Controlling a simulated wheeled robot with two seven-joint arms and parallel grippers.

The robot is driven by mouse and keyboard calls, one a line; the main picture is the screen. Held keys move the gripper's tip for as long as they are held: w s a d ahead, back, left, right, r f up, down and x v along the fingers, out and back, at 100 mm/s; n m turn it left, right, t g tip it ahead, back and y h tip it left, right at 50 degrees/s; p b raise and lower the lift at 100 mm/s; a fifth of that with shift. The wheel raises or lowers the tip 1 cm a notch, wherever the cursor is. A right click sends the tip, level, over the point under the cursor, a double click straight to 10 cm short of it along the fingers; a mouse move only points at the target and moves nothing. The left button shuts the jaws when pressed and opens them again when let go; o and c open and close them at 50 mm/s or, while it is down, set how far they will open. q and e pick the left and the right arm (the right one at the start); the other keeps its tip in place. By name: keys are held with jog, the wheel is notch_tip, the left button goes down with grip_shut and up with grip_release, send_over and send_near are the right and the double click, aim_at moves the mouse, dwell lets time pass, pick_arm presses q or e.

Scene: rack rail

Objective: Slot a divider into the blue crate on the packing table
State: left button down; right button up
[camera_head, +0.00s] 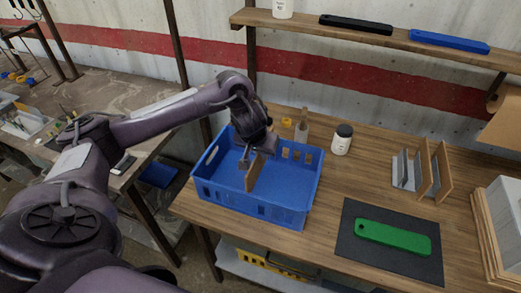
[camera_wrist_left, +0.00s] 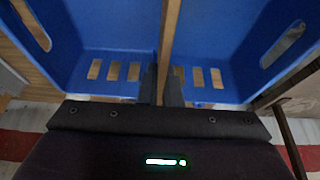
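The blue crate (camera_head: 280,213) stands on the wooden packing table (camera_head: 345,185), with slotted walls and an open top. My left gripper (camera_head: 256,155) reaches into it from above and is shut on a thin brown divider (camera_head: 254,176). The divider stands on edge inside the crate, near its middle; whether its ends sit in any slots cannot be told. In the left wrist view the divider (camera_wrist_left: 169,30) runs between the two dark fingers (camera_wrist_left: 161,85), with the crate (camera_wrist_left: 110,30) on both sides. My right gripper is not in view.
A rack (camera_head: 403,168) with upright brown boards (camera_head: 441,170) stands to the right. A dark mat (camera_head: 352,252) bears a green case (camera_head: 393,237). A white jar (camera_head: 342,140) and a small bottle (camera_head: 301,130) stand behind the crate. A shelf (camera_head: 300,24) hangs above.

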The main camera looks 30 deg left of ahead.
aim_at(261, 167)
pick_arm(q)
jog(key=shift+f+b, duration=0.5)
jog(key=shift+f, duration=0.75)
jog(key=shift+f+b, duration=0.75)
jog(key=shift+f, duration=1.25)
jog(key=c, duration=1.5)
grip_release()
jog(key=shift+c, duration=0.2)
